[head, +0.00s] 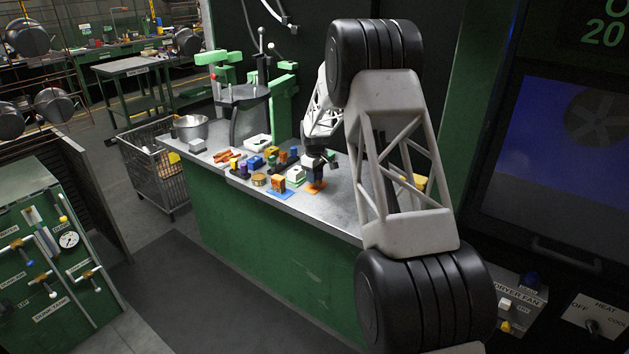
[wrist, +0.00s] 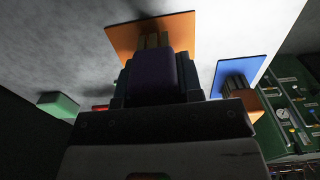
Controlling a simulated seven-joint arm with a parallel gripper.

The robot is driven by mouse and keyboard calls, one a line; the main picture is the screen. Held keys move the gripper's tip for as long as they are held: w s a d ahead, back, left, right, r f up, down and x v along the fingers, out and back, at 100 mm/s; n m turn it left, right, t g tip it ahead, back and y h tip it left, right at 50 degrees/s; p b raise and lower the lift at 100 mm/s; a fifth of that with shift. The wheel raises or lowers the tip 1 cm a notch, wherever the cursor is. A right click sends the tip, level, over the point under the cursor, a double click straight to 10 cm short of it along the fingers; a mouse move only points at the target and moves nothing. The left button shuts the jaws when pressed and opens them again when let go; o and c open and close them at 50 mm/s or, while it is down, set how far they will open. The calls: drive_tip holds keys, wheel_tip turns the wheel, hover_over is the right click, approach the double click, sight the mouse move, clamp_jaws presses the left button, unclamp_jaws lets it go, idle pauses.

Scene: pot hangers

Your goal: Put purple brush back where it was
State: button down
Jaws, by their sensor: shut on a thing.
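The purple brush (wrist: 153,72) is between the fingers of my gripper (wrist: 155,80), with its bristles pointing at an orange square (wrist: 182,33). My gripper (head: 317,168) is shut on it, just above the orange square (head: 315,188) on the metal workbench. I cannot tell whether the bristles touch the square. In the head view the brush is mostly hidden by my gripper. An orange brush (head: 278,183) stands on a blue square (head: 279,194) to the left, and this brush also shows in the wrist view (wrist: 246,104).
Several coloured blocks and tools (head: 258,162) crowd the bench left of my gripper. A round tin (head: 259,180) sits near the front edge, and a metal bowl (head: 191,128) at the far left end. The bench top (head: 340,205) is clear right of the orange square.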

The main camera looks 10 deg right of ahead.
drive_tip(key=shift+f, duration=0.95)
drive_tip(key=shift+f, duration=0.15)
drive_tip(key=c, duration=0.8)
unclamp_jaws()
drive_tip(key=shift+r, duration=0.2)
wheel_tip(320, 180, up, 12)
